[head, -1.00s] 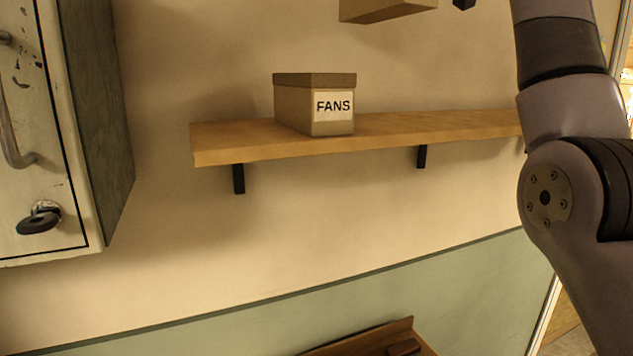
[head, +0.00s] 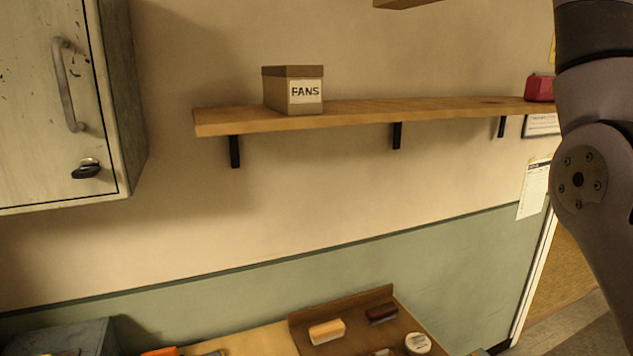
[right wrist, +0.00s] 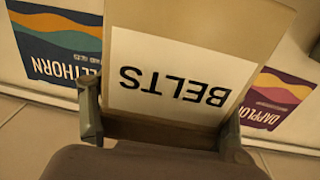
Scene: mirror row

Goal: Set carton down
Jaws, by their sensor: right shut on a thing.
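The carton (right wrist: 185,35) is tan, with a white label reading BELTS, upside down in the right wrist view. My right gripper (right wrist: 160,128) is shut on it, one finger at each side. In the head view my right arm comes down the right side; its gripper is out of frame. The underside of a brown thing (head: 408,3) is cut off by the top edge; I cannot tell whether it is the held carton. A lidded carton labelled FANS (head: 292,92) stands upright on the left part of the wooden shelf (head: 400,112). My left gripper is not in view.
The shelf is bare between the FANS carton and a red object (head: 540,88) at its right. A worn cabinet (head: 60,120) hangs at left. Below, a brown tray (head: 345,300) holds brushes and a round tin. Colourful posters (right wrist: 62,45) show behind the held carton.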

